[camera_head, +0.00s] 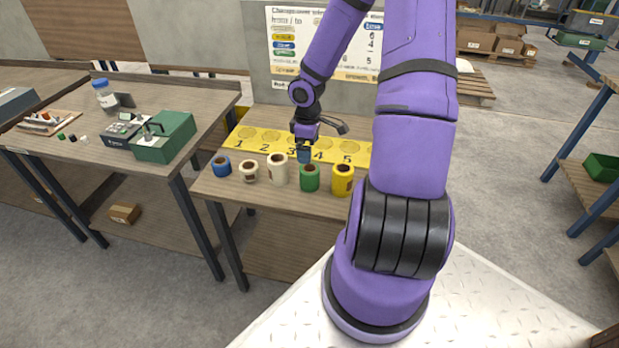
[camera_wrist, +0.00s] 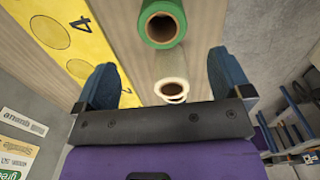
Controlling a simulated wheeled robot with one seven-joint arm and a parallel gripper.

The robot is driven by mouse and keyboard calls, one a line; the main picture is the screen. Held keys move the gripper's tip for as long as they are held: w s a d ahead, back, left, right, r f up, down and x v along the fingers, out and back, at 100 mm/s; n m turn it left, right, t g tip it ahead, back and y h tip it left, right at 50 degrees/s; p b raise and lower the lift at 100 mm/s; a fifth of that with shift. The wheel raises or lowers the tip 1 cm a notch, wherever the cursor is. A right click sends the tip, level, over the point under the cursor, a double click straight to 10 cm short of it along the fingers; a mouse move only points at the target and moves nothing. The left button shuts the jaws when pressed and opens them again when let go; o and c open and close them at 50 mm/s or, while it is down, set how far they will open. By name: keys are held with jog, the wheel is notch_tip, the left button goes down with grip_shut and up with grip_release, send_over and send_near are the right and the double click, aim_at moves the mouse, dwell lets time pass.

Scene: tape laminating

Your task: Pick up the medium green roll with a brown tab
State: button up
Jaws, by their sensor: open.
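The green roll (camera_head: 310,180) stands upright on the table, between the tall cream roll (camera_head: 279,172) and the yellow roll (camera_head: 343,182). Its core opening looks dark brown; I cannot make out a separate tab. My gripper (camera_head: 304,160) hangs just behind the green roll, above the table, with blue fingers pointing down. In the wrist view the gripper (camera_wrist: 164,78) has its two fingers spread wide and nothing between them is held. The green roll (camera_wrist: 161,44) shows there at top centre, beyond the fingertips. A cream roll (camera_wrist: 159,88) shows below it.
A yellow numbered strip (camera_head: 265,139) lies behind the rolls. A side table with a green box (camera_head: 170,138) stands left. A sign board (camera_head: 285,45) stands behind.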

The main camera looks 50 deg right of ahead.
aim_at(308, 175)
notch_tip(308, 175, down, 6)
jog(key=shift+f, duration=0.15)
jog(key=shift+a+f, duration=0.1)
jog(key=shift+f, duration=2.5)
jog(key=shift+c, duration=0.3)
jog(key=c, duration=1)
